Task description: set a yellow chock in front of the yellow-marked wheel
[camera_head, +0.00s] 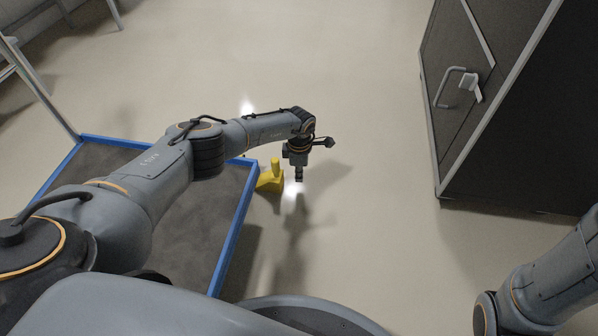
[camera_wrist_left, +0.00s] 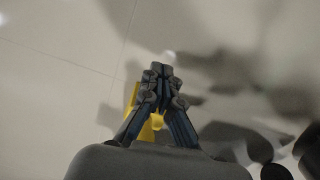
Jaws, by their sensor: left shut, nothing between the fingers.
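A yellow chock (camera_head: 268,181) with an upright knob stands on the floor at the right edge of a blue-rimmed cart. My left gripper (camera_head: 298,178) points down just to the right of the chock and is shut with nothing between its fingers. In the left wrist view the shut left gripper (camera_wrist_left: 160,72) covers part of the yellow chock (camera_wrist_left: 157,121), which shows behind and between the fingers. I cannot tell whether they touch. No yellow-marked wheel is visible. My right gripper is out of view; only part of the right arm shows at the lower right.
The cart (camera_head: 236,222) has a dark deck and a blue rim, with a handle post at its upper left. A dark cabinet (camera_head: 525,110) with a handle stands at the right. The pale floor (camera_head: 370,130) between them is clear. Metal legs show at the upper left.

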